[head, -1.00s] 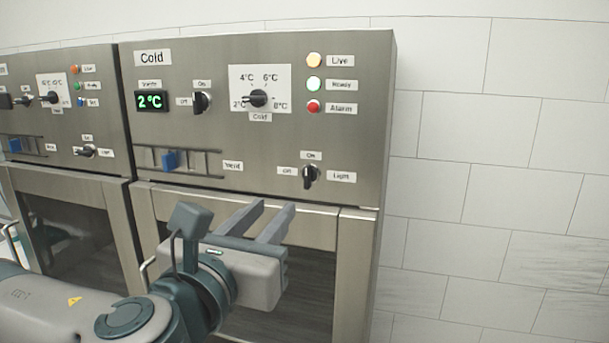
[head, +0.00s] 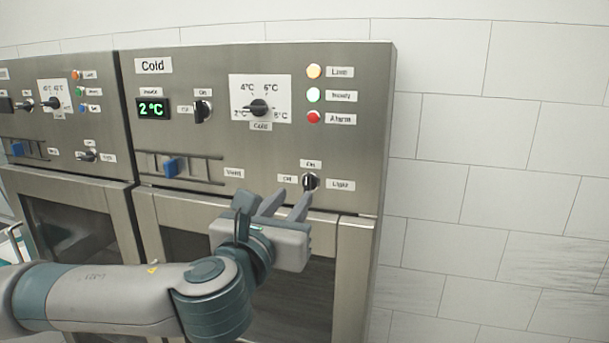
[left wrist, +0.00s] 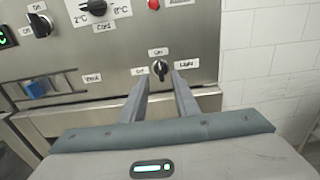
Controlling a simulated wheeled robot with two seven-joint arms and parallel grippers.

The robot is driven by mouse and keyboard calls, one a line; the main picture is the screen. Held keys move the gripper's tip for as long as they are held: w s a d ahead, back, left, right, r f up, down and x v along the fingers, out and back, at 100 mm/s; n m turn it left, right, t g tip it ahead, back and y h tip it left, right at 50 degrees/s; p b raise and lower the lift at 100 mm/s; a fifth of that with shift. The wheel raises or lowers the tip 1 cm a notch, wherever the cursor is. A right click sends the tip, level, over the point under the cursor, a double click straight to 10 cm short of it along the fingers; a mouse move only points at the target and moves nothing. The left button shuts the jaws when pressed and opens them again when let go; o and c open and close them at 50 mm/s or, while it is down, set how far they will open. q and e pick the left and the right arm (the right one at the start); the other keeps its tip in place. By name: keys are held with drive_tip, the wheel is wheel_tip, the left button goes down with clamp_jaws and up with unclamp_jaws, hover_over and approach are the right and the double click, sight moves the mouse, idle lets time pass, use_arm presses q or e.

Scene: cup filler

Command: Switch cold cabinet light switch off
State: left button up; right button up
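The cold cabinet (head: 350,140) has a grey metal front panel. Its light switch (head: 310,181) is a small black rotary knob at the panel's lower right, with labels On above, Off to the left and Light to the right. The knob points up, towards On, as the left wrist view also shows (left wrist: 159,69). My left gripper (head: 285,203) is just below and slightly left of the knob in the head view. Its two fingers are apart with nothing between them. In the left wrist view the fingertips (left wrist: 160,80) lie close below the knob, one to each side. My right gripper is not seen.
Above are the temperature dial (head: 259,108), another black on/off knob (head: 203,111) and the red alarm lamp (head: 314,117). A blue vent slider (head: 171,167) sits at left. The cabinet door (head: 180,240) is below. A second cabinet (head: 60,140) stands to the left.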

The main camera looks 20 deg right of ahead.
sight(306, 182)
use_arm(q)
drive_tip(key=p+x, duration=0.2)
drive_tip(key=x, duration=0.4)
drive_tip(key=shift+w+d+r, duration=0.1)
drive_tip(key=shift+w+d, duration=0.15)
drive_tip(key=shift+w, duration=0.05)
drive_tip(key=shift+w+d+p, duration=0.4)
drive_tip(key=shift+w+p, duration=0.05)
drive_tip(key=shift+w, duration=0.15)
clamp_jaws()
